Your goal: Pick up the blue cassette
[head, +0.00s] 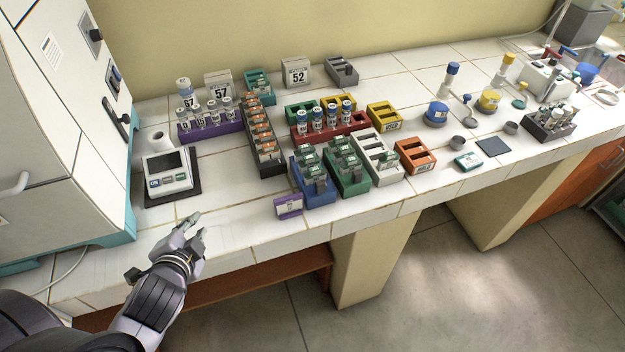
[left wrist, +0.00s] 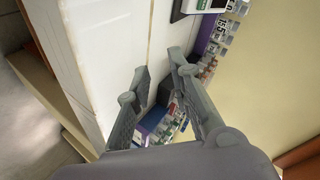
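The blue cassette (head: 314,190) is a blue slotted holder near the front edge of the counter, with several green-and-white labelled pieces in it. A green holder (head: 350,185) stands close at its right, and a small purple-and-white box (head: 289,206) is at its front left. My left gripper (head: 198,229) is over the counter's front edge, well left of the blue cassette, with its fingers apart and nothing between them. In the left wrist view the left gripper (left wrist: 161,72) shows open, with small coloured holders beyond it, partly hidden by the fingers. My right gripper is not in view.
A scale (head: 170,172) and a large white machine (head: 60,130) stand at the left. A black rack (head: 266,165), a purple rack (head: 212,132) and a red rack (head: 318,137) are behind the blue cassette. Bare tiles lie between my left gripper and the purple-and-white box.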

